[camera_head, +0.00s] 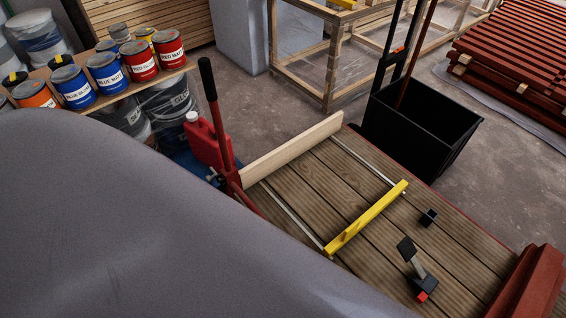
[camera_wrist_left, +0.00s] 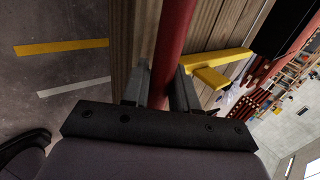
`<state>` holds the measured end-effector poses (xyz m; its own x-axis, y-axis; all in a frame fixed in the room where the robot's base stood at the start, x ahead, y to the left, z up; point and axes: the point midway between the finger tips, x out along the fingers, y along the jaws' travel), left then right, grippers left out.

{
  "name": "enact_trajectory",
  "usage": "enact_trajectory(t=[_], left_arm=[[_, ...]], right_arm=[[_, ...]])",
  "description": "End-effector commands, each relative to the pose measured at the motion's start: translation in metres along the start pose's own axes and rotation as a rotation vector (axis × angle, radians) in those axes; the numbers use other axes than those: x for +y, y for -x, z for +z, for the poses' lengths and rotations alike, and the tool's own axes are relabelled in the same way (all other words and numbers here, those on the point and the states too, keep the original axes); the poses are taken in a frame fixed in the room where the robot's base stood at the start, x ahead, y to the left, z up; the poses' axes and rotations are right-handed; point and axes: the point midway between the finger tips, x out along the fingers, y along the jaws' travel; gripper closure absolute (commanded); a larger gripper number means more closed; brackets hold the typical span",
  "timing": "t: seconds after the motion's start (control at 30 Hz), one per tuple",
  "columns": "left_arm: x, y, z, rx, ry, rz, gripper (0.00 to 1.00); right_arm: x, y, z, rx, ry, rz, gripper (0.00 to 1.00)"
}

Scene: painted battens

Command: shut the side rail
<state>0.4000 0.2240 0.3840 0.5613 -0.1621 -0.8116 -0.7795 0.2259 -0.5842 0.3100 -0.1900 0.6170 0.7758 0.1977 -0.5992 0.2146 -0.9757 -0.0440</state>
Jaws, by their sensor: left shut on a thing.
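My left gripper (camera_wrist_left: 162,75) is shut on a red bar (camera_wrist_left: 175,35) in the left wrist view, one finger on each side of it. The bar runs over a plank deck. I cannot tell which red part is the side rail. A yellow bar (camera_head: 366,218) lies across two metal rods on the plank deck (camera_head: 345,185). A large grey shape hides the deck's near side and my left gripper in the head view.
A pale batten (camera_head: 292,149) stands on edge at the deck's far left end. A black toggle clamp (camera_head: 417,271) and a small black block (camera_head: 428,217) sit on the deck. A black bin (camera_head: 415,125) stands behind it. Paint cans (camera_head: 104,72) stand on a shelf at left.

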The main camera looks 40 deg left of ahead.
Motion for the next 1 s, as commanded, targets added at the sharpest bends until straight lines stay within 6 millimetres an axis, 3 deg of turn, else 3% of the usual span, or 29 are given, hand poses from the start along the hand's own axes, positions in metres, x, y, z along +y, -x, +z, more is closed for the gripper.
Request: enact_trajectory(t=[0.03,0.6,0.63,0.67,1.0], left_arm=[[-0.0078,-0.0009,-0.0023,0.005,0.001,-0.013,1.0],[-0.0091,-0.0021,-0.0036,0.005,0.001,-0.014,1.0],[-0.0091,-0.0021,-0.0037,0.005,0.001,-0.014,0.66],[-0.009,-0.0021,-0.0037,0.005,0.001,-0.013,0.56],[-0.0044,0.0003,-0.0024,0.002,0.0,-0.005,0.53]], right_arm=[[0.0001,0.0002,-0.0004,0.0,0.0,0.0,0.0],[0.0002,0.0003,-0.0006,0.001,0.0,0.0,0.0],[0.0002,0.0003,-0.0007,0.001,0.0,0.0,0.0],[0.0003,0.0003,-0.0006,0.001,0.0,0.0,0.0],[0.0002,0.0013,-0.0022,0.001,0.001,0.001,0.0]])
